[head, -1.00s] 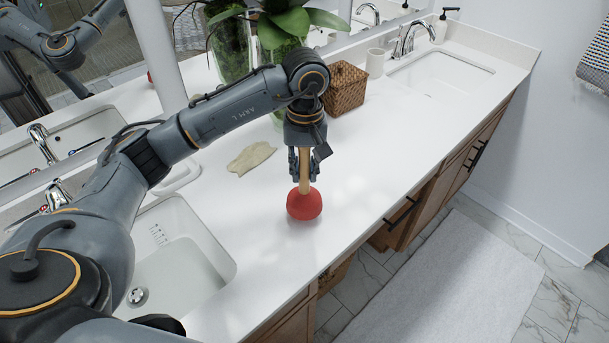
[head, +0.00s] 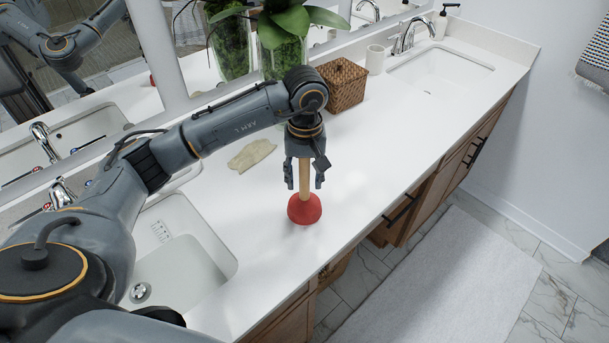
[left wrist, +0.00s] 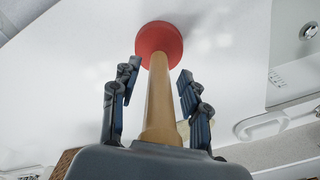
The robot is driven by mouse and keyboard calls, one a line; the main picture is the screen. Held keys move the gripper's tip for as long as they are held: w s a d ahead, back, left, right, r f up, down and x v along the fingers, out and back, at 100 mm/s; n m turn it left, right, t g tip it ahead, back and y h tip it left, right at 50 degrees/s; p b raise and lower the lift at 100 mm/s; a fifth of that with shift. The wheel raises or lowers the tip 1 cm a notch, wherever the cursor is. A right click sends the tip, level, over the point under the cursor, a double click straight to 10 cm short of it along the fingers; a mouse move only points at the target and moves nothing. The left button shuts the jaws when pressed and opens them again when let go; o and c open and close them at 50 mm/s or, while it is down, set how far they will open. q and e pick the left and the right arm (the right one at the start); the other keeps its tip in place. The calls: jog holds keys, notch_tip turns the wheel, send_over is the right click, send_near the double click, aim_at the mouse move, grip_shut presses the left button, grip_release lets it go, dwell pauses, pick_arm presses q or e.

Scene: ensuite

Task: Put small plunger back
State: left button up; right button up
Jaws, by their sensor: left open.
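The small plunger has a red rubber cup (head: 305,209) and a wooden handle. It stands upright, cup down, on the white countertop (head: 380,180) between the two sinks. My left gripper (head: 304,186) is above the cup, its fingers open on either side of the handle. In the left wrist view the wooden handle (left wrist: 160,100) runs between the spread fingers (left wrist: 157,85), with a gap on each side. The red cup shows beyond the fingertips in that view. My right gripper is not in view.
A wicker box (head: 343,84), a plant in a glass vase (head: 284,50) and a beige cloth-like item (head: 251,155) are on the counter behind. Sinks lie at near left (head: 180,255) and far right (head: 440,75). The counter right of the plunger is clear.

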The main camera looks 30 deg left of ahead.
pick_arm(q)
jog(key=shift+r, duration=0.15)
notch_tip(320, 180, up, 8)
jog(key=shift+w+f+b, duration=0.1)
jog(key=shift+f+b, duration=0.15)
jog(key=shift+b, duration=0.85)
jog(key=shift+r, duration=2.25)
